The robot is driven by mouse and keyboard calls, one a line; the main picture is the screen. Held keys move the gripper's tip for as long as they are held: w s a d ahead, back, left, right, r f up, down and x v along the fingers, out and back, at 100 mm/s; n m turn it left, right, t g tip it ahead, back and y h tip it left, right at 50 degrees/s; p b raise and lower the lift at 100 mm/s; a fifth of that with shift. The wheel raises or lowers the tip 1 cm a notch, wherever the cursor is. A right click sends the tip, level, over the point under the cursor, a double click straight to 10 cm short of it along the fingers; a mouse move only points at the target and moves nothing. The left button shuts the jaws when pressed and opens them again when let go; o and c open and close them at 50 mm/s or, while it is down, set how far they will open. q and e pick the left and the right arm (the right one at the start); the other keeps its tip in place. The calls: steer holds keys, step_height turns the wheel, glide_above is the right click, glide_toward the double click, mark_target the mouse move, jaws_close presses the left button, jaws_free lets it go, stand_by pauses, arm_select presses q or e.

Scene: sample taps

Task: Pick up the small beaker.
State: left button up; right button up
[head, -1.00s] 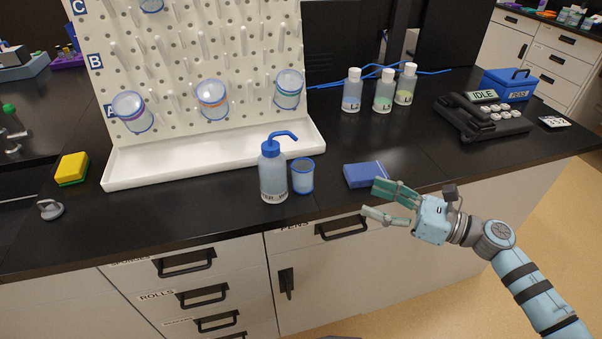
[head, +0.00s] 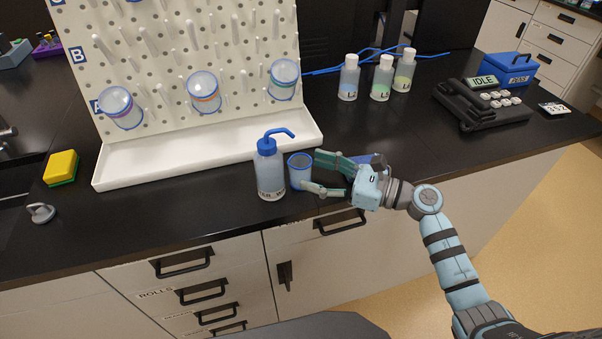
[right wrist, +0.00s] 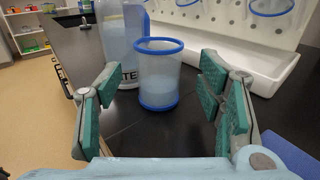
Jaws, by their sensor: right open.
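The small beaker (head: 299,172) has a blue rim and base and stands upright on the black bench, just right of the wash bottle (head: 268,168) with its blue cap and spout. In the right wrist view the beaker (right wrist: 158,75) stands ahead, between the lines of the two fingers, and looks translucent. My right gripper (head: 312,174) is open, its fingertips close to the beaker's right side in the head view. In the right wrist view the fingers (right wrist: 155,105) are spread wide with nothing between their pads. My left gripper is not in view.
A white pegboard with a tray (head: 205,158) stands behind, holding several beakers. A blue box (head: 366,160) is partly hidden behind my right gripper.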

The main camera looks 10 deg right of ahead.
mark_target(304, 168)
steer(key=x, duration=0.3)
steer(key=shift+a+r, duration=0.15)
steer(key=shift+r, duration=0.05)
steer(key=shift+w+a+f, duration=0.1)
steer(key=shift+w+a, duration=0.05)
steer(key=shift+a, duration=0.05)
steer(key=c, duration=1.2)
steer(key=shift+d, duration=0.1)
steer(key=shift+r+p, duration=0.5)
steer(key=shift+r, duration=1.3)
steer(key=shift+b+v, duration=1.15)
steer(key=shift+v, duration=7.85)
